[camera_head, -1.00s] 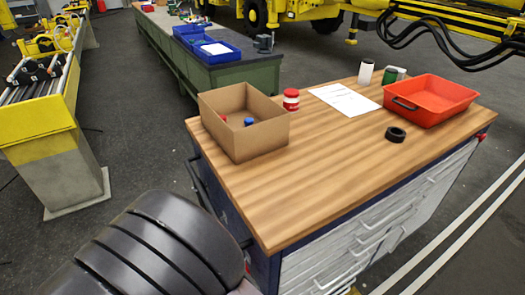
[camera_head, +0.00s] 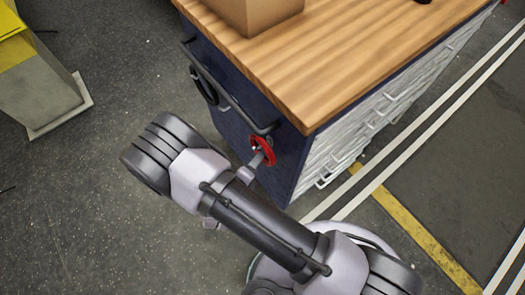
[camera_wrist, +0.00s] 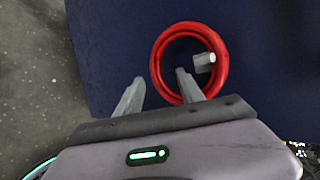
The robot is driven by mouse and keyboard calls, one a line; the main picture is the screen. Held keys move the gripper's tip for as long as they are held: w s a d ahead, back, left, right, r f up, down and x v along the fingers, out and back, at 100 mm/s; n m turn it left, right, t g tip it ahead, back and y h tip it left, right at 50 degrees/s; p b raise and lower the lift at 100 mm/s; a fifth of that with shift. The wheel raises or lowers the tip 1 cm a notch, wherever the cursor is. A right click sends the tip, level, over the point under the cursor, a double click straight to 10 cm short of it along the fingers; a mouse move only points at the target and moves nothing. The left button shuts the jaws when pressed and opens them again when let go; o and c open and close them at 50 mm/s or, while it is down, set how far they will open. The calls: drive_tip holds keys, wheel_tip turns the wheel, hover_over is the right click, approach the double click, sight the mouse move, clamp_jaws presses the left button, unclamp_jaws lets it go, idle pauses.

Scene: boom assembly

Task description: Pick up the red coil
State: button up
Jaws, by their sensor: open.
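The red coil (camera_head: 269,154) is a ring hanging on a peg on the dark blue end of the cabinet, below the wooden top's near corner. In the wrist view the coil (camera_wrist: 223,78) surrounds the light grey peg (camera_wrist: 205,62). My gripper (camera_wrist: 160,77) is open at the coil's lower left. Its right fingertip overlaps the ring's opening and its left fingertip is outside the ring, so the coil's left side lies between them in the picture. I cannot tell if they touch. In the head view my gripper (camera_head: 250,170) is just below the coil.
A grey bar handle (camera_head: 228,92) runs along the cabinet end above the coil, with a black coil (camera_head: 205,88) hanging near its far end. A cardboard box (camera_head: 252,12) stands on the wooden top (camera_head: 310,75).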

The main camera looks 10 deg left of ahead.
drive_tip(key=b+x, duration=0.1)
drive_tip(key=x, duration=0.2)
drive_tip(key=shift+w+f, duration=0.15)
drive_tip(key=shift+w, duration=0.05)
clamp_jaws()
drive_tip(key=p+v, duration=0.6)
drive_tip(key=v, duration=1)
drive_tip(key=shift+s, duration=0.2)
